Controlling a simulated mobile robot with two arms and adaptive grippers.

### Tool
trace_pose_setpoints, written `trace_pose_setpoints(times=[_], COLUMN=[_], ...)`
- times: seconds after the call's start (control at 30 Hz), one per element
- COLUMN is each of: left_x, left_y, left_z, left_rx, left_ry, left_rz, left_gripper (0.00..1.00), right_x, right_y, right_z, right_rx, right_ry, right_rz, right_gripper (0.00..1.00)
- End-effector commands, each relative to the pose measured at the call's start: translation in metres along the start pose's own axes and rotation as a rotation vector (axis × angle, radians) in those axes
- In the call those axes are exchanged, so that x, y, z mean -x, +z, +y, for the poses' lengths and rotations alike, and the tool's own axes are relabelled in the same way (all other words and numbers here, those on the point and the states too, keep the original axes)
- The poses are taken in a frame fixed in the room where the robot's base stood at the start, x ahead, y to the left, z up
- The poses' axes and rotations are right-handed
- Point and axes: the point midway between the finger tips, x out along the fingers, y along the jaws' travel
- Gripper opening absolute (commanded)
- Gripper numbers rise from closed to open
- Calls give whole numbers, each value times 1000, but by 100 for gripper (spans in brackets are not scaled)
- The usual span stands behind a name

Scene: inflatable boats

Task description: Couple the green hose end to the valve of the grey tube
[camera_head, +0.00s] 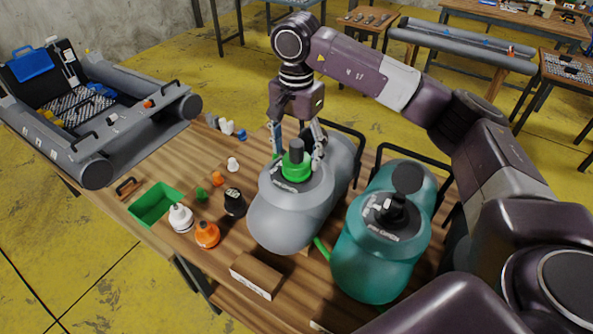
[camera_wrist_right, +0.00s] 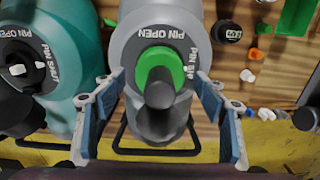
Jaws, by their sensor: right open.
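The grey tube (camera_head: 283,220) lies on the wooden workbench, with a dark valve plate on top. The green hose end (camera_head: 296,168), a green collar with a dark grey stub, stands upright on that plate and hides the valve under it. I cannot tell whether it is locked. In the right wrist view the green collar (camera_wrist_right: 160,64) sits inside the ring lettered "PIN OPEN" on the grey tube (camera_wrist_right: 127,48). My right gripper (camera_head: 297,160) is open, its fingers on either side of the hose end with visible gaps. My left gripper is out of view.
A teal tube (camera_head: 375,262) with a black valve cap lies close on the right. A wooden block (camera_head: 257,274) lies in front. A grey inflatable boat (camera_head: 97,170) is at far left.

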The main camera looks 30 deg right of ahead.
Motion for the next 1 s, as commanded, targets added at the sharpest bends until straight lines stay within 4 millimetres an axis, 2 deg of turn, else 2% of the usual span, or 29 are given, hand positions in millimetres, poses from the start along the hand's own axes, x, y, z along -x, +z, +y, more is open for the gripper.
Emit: trace_pose_setpoints(times=[0.13, 0.23, 0.6, 0.8, 1.0], left_x=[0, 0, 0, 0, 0], left_y=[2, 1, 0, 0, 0], left_z=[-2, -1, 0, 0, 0], left_rx=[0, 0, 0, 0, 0], left_ry=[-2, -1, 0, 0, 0], left_rz=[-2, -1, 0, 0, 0], left_gripper=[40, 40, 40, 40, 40], right_x=[7, 21, 99, 116, 120], right_y=[0, 0, -1, 0, 0], right_z=[-1, -1, -1, 0, 0], right_rx=[0, 1, -1, 0, 0], right_ry=[-2, -3, -4, -1, 0], right_rz=[0, 2, 3, 1, 0], right_gripper=[65, 65, 65, 65, 65])
